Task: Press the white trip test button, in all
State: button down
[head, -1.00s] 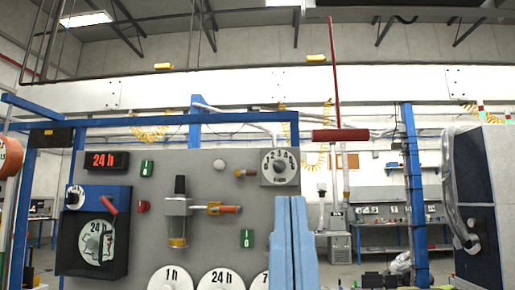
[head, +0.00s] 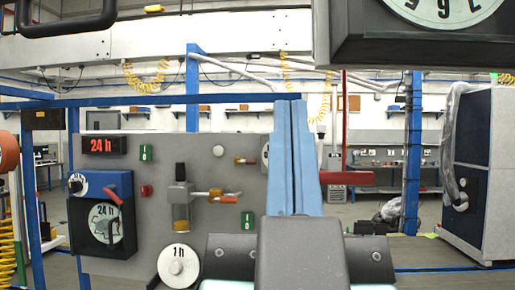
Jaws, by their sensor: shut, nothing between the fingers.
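A small white round button (head: 218,151) is on the grey panel (head: 205,240), upper middle, right of a green switch (head: 146,152). I take it as the trip test button; no label is readable. My gripper (head: 291,98) has two light-blue fingers pressed together, pointing up, with nothing between them. In the picture it is right of the white button and apart from it. A red button (head: 146,191) is farther left on the panel.
A large dark clock box (head: 415,40) hangs at upper right. A dark cabinet (head: 470,150) stands at right.

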aim_at(218, 150)
jog(key=i+j+z, duration=0.1)
jog(key=z, duration=0.3)
jog(key=j+z, duration=0.25)
jog(key=z, duration=0.2)
jog(key=i+j+z, duration=0.25)
jog(key=j, duration=0.85)
jog(key=j+z, duration=0.2)
jog(key=j, duration=0.85)
jog(key=j+u, duration=0.2)
jog(key=j, duration=0.2)
jog(key=i+j+u, duration=0.2)
jog(key=j, duration=0.15)
jog(key=j+u, duration=0.2)
jog(key=j, duration=0.2)
